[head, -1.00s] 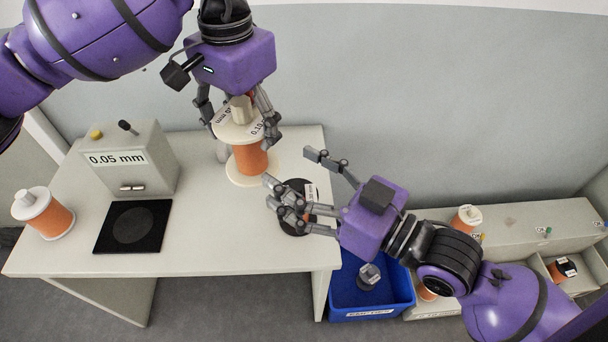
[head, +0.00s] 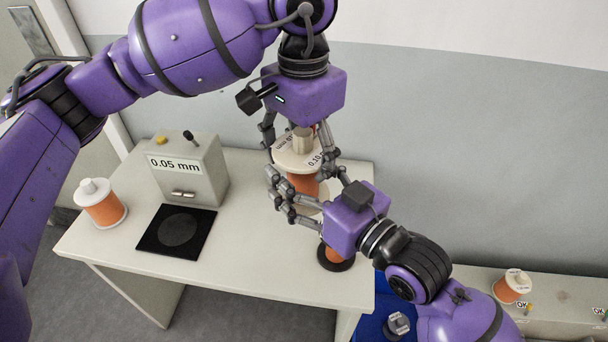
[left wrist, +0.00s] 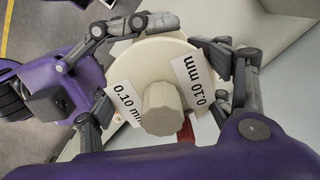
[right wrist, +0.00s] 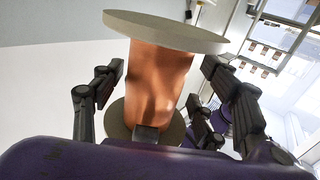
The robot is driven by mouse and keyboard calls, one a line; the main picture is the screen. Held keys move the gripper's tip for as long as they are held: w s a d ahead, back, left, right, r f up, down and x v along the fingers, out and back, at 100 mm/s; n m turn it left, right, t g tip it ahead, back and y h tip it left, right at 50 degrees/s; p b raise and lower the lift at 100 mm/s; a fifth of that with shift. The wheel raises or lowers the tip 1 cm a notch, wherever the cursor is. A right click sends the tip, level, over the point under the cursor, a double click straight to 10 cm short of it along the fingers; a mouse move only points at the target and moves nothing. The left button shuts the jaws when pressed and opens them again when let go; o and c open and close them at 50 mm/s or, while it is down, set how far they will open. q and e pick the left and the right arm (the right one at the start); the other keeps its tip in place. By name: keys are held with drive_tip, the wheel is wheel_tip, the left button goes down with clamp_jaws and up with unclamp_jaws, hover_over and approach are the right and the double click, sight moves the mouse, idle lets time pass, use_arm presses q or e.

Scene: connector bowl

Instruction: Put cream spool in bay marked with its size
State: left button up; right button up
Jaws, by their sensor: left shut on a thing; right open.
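The cream spool (head: 299,158), with orange winding and two 0.10 mm labels on its top flange, is upright at the table's back right. My left gripper (head: 299,143) is shut on it from above. In the left wrist view the fingers reach around the cream flange (left wrist: 161,65) and its knob. My right gripper (head: 308,193) is open at the spool's front side. In the right wrist view its fingers stand on either side of the orange winding (right wrist: 158,80), with gaps visible. The marked bays are mostly out of view at the lower right.
A device reading 0.05 mm (head: 188,170) and a black pad (head: 160,238) stand on the table (head: 250,255). A white-topped orange spool (head: 103,207) is at left. A dark-flanged spool (head: 336,260) sits below my right gripper. A blue bin (head: 372,322) and a grey bay unit (head: 560,295) with a spool (head: 513,285) lie right.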

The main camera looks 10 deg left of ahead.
drive_tip(key=shift+c, duration=0.5)
drive_tip(key=shift+s, duration=0.1)
drive_tip(key=c, duration=1.4)
use_arm(q)
drive_tip(key=o, duration=1.4)
drive_tip(key=shift+d, duration=0.1)
use_arm(e)
drive_tip(key=shift+a+r, duration=0.1)
drive_tip(key=shift+c, duration=0.5)
use_arm(q)
drive_tip(key=shift+o, duration=1.2)
